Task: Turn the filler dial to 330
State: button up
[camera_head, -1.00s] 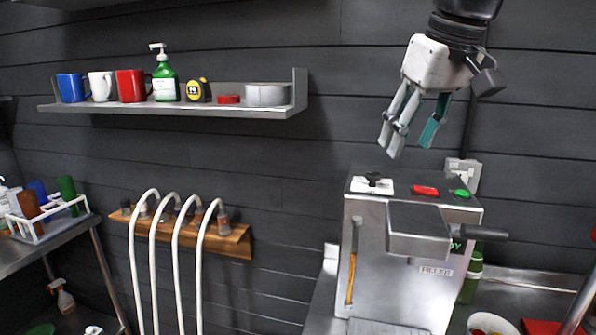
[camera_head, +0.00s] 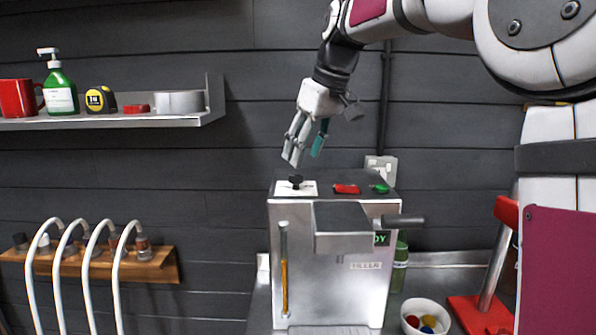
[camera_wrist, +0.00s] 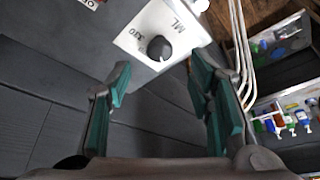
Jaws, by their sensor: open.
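The filler (camera_head: 335,265) is a steel box standing on the counter in the head view. Its black dial (camera_head: 296,181) sits on a white plate (camera_head: 308,190) on top, at the left. In the wrist view the dial (camera_wrist: 158,48) lies ahead of the fingers, on the white plate marked "ML" and "330" (camera_wrist: 145,34). Which mark the dial points at is too small to tell. My gripper (camera_head: 303,160) is above the dial, pointing down, with its teal-padded fingers apart and empty. It also shows in the wrist view (camera_wrist: 162,95), not touching the dial.
A red button (camera_head: 347,189) and a green button (camera_head: 380,188) sit right of the dial. A handle (camera_head: 403,220) sticks out at the filler's right. A red stand (camera_head: 485,312) and a bowl (camera_head: 425,330) are at right.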

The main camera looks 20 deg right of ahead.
aim_at(296, 177)
jog(key=x, duration=0.5)
jog(key=shift+w+f, duration=0.1)
jog(key=shift+f, duration=0.25)
jog(key=shift+c, duration=0.4)
grip_shut()
